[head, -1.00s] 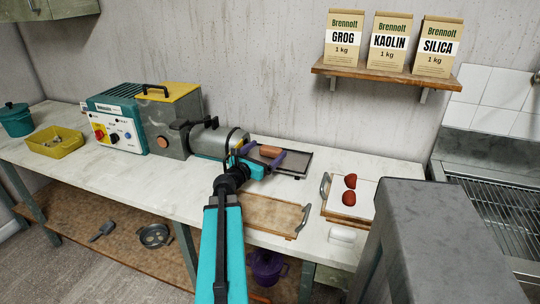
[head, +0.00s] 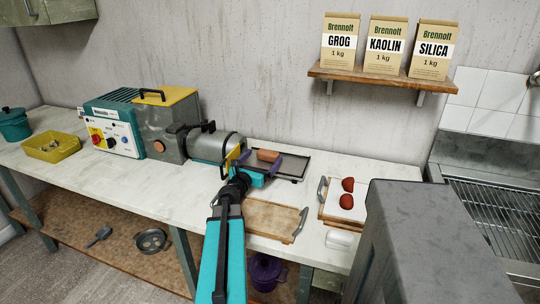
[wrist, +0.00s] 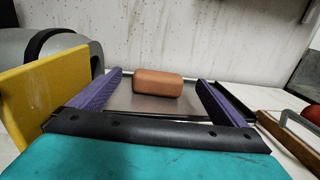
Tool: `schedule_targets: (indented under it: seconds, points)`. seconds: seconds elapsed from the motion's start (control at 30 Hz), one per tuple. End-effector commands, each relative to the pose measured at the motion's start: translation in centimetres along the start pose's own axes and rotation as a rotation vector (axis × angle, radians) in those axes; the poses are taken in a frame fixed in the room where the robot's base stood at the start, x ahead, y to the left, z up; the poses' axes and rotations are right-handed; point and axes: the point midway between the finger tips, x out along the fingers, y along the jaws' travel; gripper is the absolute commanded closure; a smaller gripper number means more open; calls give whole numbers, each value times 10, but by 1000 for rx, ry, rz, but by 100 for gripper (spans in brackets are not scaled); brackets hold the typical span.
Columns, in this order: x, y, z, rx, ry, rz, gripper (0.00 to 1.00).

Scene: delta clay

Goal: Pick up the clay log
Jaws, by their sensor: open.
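The clay log (head: 268,155) is a short, terracotta-coloured block with rounded edges. It lies crosswise on a dark metal tray (head: 293,164) beside the pug mill's outlet. In the wrist view the clay log (wrist: 158,82) sits ahead of my gripper (wrist: 160,88), in line with the gap between its two purple fingers. My gripper is open and empty, with the fingers wide apart. In the head view my gripper (head: 262,160) is at the near left side of the tray, and my arm hides part of the bench there.
The pug mill (head: 180,140) stands left of the tray, its yellow plate (wrist: 50,95) close to my left finger. A wooden board (head: 270,220) lies in front. A white roll (head: 339,239) lies nearby.

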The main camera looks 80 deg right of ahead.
Motion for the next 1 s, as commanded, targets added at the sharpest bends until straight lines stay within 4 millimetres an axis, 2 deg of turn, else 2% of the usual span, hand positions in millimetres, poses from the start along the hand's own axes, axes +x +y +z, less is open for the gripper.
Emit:
schedule_targets:
  seconds: [0.13,0.63,1.0]
  points:
    - [9,0,0,0,0,-1,4]
    - [14,-1,0,0,0,-2,4]
    - [45,-2,-2,-1,1,-3,4]
